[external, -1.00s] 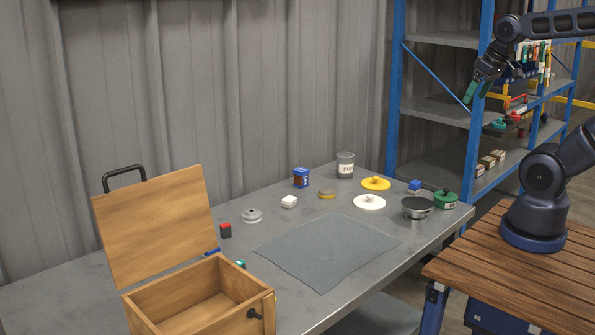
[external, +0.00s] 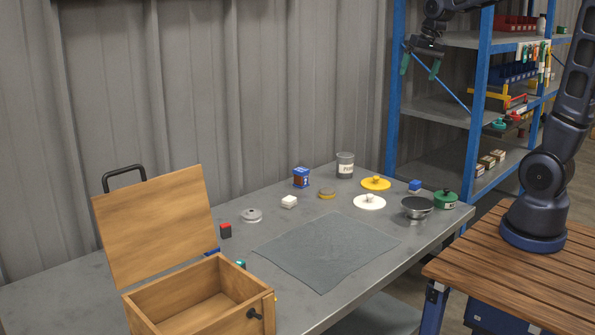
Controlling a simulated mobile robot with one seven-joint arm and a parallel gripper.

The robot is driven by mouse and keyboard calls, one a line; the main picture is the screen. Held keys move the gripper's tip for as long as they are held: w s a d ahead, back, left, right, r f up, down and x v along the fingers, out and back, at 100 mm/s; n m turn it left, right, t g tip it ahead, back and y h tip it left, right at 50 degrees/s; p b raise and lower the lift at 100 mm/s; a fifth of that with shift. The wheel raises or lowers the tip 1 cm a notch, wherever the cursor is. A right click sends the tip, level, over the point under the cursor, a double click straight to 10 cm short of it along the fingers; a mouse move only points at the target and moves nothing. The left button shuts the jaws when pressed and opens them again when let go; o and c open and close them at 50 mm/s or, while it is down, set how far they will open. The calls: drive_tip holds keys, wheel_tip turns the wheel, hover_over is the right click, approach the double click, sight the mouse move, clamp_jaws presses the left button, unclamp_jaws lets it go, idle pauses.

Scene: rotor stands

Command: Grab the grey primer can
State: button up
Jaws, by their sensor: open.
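The grey primer can (external: 345,166) stands upright at the back of the metal table, near the corrugated wall. It has a pale label with lettering on it. My gripper (external: 420,68) is high above the table, up and to the right of the can, in front of the blue shelf. Its two green-tipped fingers are apart and point downward, with nothing between them. The can is in full view and nothing touches it.
A blue tin (external: 301,177) stands left of the can, and a yellow lidded disc (external: 376,183) lies to its right. A white disc (external: 369,202), a dark bowl (external: 417,207) and a green pot (external: 445,199) are nearer. A grey mat (external: 325,250) lies bare. An open wooden box (external: 155,228) stands front left.

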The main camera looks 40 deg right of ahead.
drive_tip(key=w+d+f+m, duration=0.1)
drive_tip(key=w+f+m, duration=0.1)
drive_tip(key=w, duration=0.4)
drive_tip(key=w+d+f+m, duration=0.1)
drive_tip(key=w+d+f, duration=0.1)
drive_tip(key=w, duration=0.4)
drive_tip(key=m+g, duration=0.3)
drive_tip(key=m, duration=0.6)
hover_over(344, 154)
drive_tip(key=f, duration=3.1)
drive_tip(key=shift+s+a, duration=0.15)
drive_tip(key=shift+s, duration=0.1)
drive_tip(key=shift+w+f, duration=0.15)
drive_tip(key=shift+f, duration=0.35)
wheel_tip(344, 154, down, 5)
drive_tip(key=shift+f, duration=0.2)
drive_tip(key=f, duration=0.2)
drive_tip(key=s+f, duration=0.1)
drive_tip(key=f, duration=0.1)
drive_tip(key=shift+f, duration=0.15)
drive_tip(key=shift+w+f, duration=0.1)
drive_tip(key=shift+f, duration=0.35)
